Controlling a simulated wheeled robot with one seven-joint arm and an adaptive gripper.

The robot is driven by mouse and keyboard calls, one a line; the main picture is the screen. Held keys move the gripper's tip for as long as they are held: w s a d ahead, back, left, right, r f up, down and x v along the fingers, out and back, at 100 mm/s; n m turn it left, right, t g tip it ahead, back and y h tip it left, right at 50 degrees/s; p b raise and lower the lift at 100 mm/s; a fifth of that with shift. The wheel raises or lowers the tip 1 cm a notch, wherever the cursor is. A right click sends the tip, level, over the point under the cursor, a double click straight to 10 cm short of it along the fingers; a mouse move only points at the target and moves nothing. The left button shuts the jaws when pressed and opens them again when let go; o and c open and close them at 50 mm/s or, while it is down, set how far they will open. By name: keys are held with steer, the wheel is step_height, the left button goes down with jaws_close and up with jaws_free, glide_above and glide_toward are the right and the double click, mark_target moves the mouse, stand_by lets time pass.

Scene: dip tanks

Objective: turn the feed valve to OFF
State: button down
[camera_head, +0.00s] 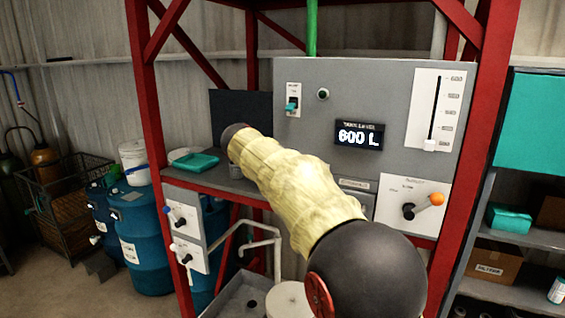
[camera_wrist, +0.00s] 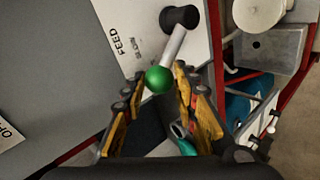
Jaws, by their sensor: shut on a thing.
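In the wrist view the feed valve shows a black hub (camera_wrist: 180,18), a pale metal lever (camera_wrist: 174,44) and a green ball knob (camera_wrist: 159,79) at its end. The lever slants down and left from the hub. The white plate (camera_wrist: 140,28) behind it reads FEED, with smaller print that is hard to read. My gripper (camera_wrist: 160,80) has its yellow fingers on both sides of the green knob and is shut on it. In the head view my arm, in a pale yellow sleeve, hides the feed valve and the gripper.
In the head view the grey panel (camera_head: 390,75) carries a switch (camera_head: 292,100), a level display (camera_head: 359,136) reading 600 L and a slider (camera_head: 430,145). An orange-knobbed valve (camera_head: 409,211) is at right, two small valves (camera_head: 182,222) at lower left. Red posts (camera_head: 158,150) frame the rig.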

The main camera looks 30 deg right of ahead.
steer(key=shift+w+a+f+g+p, duration=0.1)
steer(key=shift+w+f+g+p, duration=0.1)
steer(key=shift+g+p, duration=0.15)
steer(key=shift+f+n+h, duration=0.2)
steer(key=shift+n+h, duration=0.1)
steer(key=c, duration=1.7)
jaws_free()
steer(key=shift+o, duration=0.2)
steer(key=shift+a+r, duration=0.1)
steer(key=shift+r, duration=0.05)
steer(key=v, duration=1.1)
steer(key=shift+s+a+r, duration=0.2)
steer(key=shift+s+a, duration=0.05)
